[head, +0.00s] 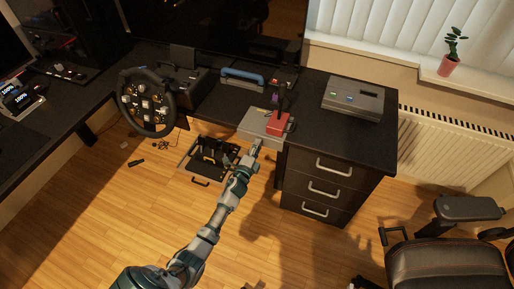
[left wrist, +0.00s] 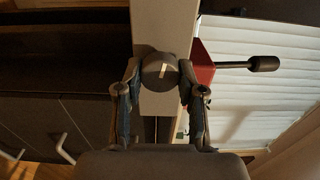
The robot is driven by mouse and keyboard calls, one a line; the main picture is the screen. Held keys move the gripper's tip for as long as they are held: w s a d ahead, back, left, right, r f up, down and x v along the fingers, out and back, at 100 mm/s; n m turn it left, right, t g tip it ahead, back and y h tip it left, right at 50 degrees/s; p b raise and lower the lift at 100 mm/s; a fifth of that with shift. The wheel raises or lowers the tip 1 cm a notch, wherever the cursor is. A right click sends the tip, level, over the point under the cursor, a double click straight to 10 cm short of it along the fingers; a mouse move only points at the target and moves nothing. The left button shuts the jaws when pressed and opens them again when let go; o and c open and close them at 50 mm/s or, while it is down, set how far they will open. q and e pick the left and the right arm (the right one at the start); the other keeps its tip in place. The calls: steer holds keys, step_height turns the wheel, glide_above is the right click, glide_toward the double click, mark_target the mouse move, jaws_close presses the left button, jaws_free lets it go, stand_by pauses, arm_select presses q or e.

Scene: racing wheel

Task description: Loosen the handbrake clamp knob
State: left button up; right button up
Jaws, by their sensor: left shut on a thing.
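The handbrake clamp knob (left wrist: 161,72) is a dark round knob with a pale line on its face. In the left wrist view it sits between the fingertips of my left gripper (left wrist: 160,84), which is shut on it from both sides. In the head view my left gripper (head: 256,145) reaches up to the desk edge, below the grey clamp plate (head: 252,124). The knob is too small or hidden to make out there. The red handbrake (head: 277,123) stands on the plate with its dark lever upright. My right gripper is in neither view.
A steering wheel (head: 147,102) is mounted at the left, with pedals (head: 213,158) on the floor below. A drawer cabinet (head: 322,184) stands right of the gripper. A grey box (head: 353,98) lies on the desk. A chair (head: 445,262) is at the lower right.

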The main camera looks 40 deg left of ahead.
arm_select(q)
steer(key=shift+a+f+n, duration=0.15)
steer(key=shift+a+n, duration=0.05)
steer(key=shift+n, duration=0.2)
steer(key=o, duration=1.1)
steer(key=shift+s, duration=0.1)
steer(key=shift+o, duration=0.2)
steer(key=shift+a, duration=0.1)
steer(key=v, duration=1.1)
steer(key=shift+s, duration=0.4)
steer(key=shift+d+f, duration=0.15)
steer(key=shift+d, duration=0.1)
